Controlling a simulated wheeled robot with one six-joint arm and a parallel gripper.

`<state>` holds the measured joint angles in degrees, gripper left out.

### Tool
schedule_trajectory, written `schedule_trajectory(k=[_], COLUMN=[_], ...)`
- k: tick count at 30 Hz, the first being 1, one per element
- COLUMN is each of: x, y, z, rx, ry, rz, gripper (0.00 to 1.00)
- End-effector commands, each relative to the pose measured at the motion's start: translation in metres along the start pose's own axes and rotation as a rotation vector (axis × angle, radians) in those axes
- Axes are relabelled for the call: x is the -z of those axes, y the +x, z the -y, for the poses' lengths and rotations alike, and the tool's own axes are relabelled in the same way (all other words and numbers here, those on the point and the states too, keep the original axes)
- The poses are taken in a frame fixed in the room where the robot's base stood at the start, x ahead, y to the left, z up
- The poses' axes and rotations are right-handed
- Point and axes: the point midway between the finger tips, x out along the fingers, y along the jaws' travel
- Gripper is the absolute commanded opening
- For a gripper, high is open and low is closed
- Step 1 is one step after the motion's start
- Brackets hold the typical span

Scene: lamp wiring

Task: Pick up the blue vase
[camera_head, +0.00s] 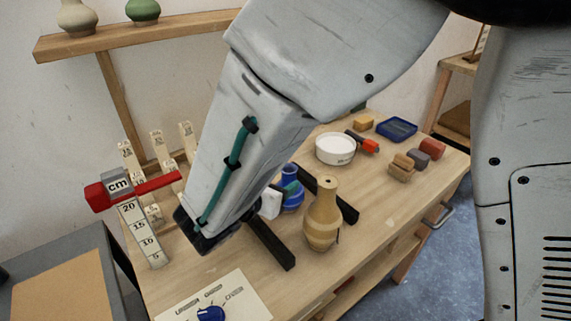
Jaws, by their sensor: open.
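The blue vase (292,199) stands on the wooden table near the middle of the view. It is small and round-bodied, and my arm and a white part beside it hide its left side. My gripper (320,242) is open, with one dark finger to the left of the blue vase and the other to its right. No grip on the vase shows. A taller tan vase (322,217) with a narrow neck stands in front and to the right of the blue one, between the fingers in the picture. How deep the fingers reach around either vase I cannot tell.
A white bowl (335,149), a blue tray (397,129) and several small blocks (401,167) stand at the back right. A cm height scale with a red slider (150,185) is at the left. A card with a blue knob (211,314) lies at the front. The table's right front is clear.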

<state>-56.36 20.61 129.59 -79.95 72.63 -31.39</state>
Motion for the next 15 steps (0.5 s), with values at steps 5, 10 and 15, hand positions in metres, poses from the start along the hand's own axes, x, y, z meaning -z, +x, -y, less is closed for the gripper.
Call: schedule_trajectory(k=[5,10,15], x=[0.000,-0.002,-0.002], y=[0.021,0.046,0.064], z=[-0.001,-0.004,-0.004], rx=[0.002,0.002,0.002], ry=[-0.001,0.000,0.000], rz=[-0.001,-0.001,-0.001], gripper=[0.58,0.58,0.58])
